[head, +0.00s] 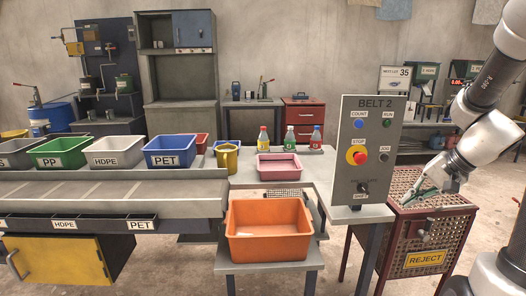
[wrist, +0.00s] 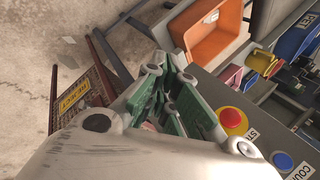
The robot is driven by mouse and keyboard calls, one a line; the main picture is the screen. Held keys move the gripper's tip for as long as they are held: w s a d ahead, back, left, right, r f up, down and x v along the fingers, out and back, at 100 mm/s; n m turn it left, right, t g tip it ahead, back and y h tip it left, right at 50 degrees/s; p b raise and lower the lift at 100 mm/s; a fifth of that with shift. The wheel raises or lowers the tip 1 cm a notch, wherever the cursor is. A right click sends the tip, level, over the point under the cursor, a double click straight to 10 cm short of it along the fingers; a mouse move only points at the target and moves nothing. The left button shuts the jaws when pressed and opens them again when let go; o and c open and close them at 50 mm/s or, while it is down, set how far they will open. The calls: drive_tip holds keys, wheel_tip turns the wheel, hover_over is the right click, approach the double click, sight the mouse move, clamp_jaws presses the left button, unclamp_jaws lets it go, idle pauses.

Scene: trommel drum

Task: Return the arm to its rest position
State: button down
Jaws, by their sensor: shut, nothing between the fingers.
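My gripper (head: 426,190) hangs at the right in the head view, at the end of my white arm, in front of the upper part of the red mesh reject bin. It is right of the BELT 2 control panel (head: 373,125). In the wrist view my gripper (wrist: 185,85) shows green finger pads close together with nothing held. In that view the panel's red stop button (wrist: 232,118) and blue button (wrist: 282,161) lie to the right of the fingers.
The reject bin (head: 424,260) stands below my gripper. An orange crate (head: 268,250) sits on a low stand, with a pink tray (head: 279,167), a yellow mug (head: 227,158) and several bottles behind it. Labelled bins, such as the blue PET bin (head: 174,152), line the left. Bare floor shows between the stands.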

drive_tip(key=s+a+r+n+h, duration=0.2)
drive_tip(key=s+r+n, duration=0.2)
drive_tip(key=s, duration=0.4)
drive_tip(key=s+a+r+n+h, duration=0.2)
drive_tip(key=s+r+n, duration=0.3)
drive_tip(key=s, duration=0.4)
drive_tip(key=shift+s+a+r+h, duration=0.25)
drive_tip(key=shift+s+r+h, duration=0.05)
drive_tip(key=shift+r, duration=0.2)
